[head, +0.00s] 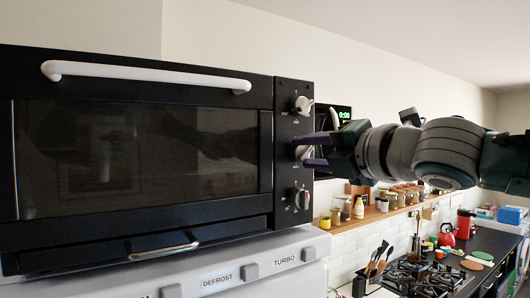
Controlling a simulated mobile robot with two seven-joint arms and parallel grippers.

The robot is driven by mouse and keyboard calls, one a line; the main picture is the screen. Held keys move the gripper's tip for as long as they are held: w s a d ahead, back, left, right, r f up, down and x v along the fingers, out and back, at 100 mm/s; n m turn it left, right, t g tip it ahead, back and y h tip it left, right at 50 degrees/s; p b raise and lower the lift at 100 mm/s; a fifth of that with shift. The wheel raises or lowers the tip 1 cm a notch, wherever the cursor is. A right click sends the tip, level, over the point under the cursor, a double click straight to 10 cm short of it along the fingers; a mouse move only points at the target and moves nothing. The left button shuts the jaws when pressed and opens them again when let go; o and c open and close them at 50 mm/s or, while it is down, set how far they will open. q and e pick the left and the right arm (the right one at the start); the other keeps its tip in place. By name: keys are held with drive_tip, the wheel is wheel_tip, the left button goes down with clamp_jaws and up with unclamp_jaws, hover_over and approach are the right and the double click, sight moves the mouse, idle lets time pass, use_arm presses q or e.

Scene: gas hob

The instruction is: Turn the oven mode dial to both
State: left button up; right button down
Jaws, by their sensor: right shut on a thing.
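The black oven (265,95) fills the left of the head view, with its glass door shut. Its control panel carries three knobs in a column: a top dial (303,105), a middle dial (301,152) and a bottom dial (302,199). My right gripper (311,151) reaches in from the right and is shut on the middle dial, its fingers hiding part of the knob. The labels around the dials are too small to read, so I cannot tell the middle dial's setting. My left gripper is not in view.
The oven stands on a white appliance (255,268) marked DEFROST and TURBO. A green clock display (345,115) is behind my gripper. A shelf of jars (381,206) and a gas hob (425,276) lie beyond, below my right arm. A white handle (150,75) sticks out from the oven door.

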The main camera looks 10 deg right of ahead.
drive_tip(key=m, duration=0.3)
drive_tip(key=shift+m, duration=0.3)
drive_tip(key=m, duration=0.3)
drive_tip(key=shift+y, duration=0.3)
drive_tip(key=m, duration=0.6)
drive_tip(key=shift+f+g, duration=0.1)
drive_tip(key=shift+g, duration=0.2)
drive_tip(key=m, duration=0.3)
drive_tip(key=shift+y+b, duration=0.3)
drive_tip(key=m, duration=0.2)
drive_tip(key=shift+f+m+b, duration=0.1)
drive_tip(key=shift+m+b, duration=0.2)
drive_tip(key=shift+b, duration=0.05)
drive_tip(key=m+b, duration=0.1)
drive_tip(key=m, duration=0.2)
drive_tip(key=shift+m+b, duration=0.55)
drive_tip(key=shift+m, duration=1.35)
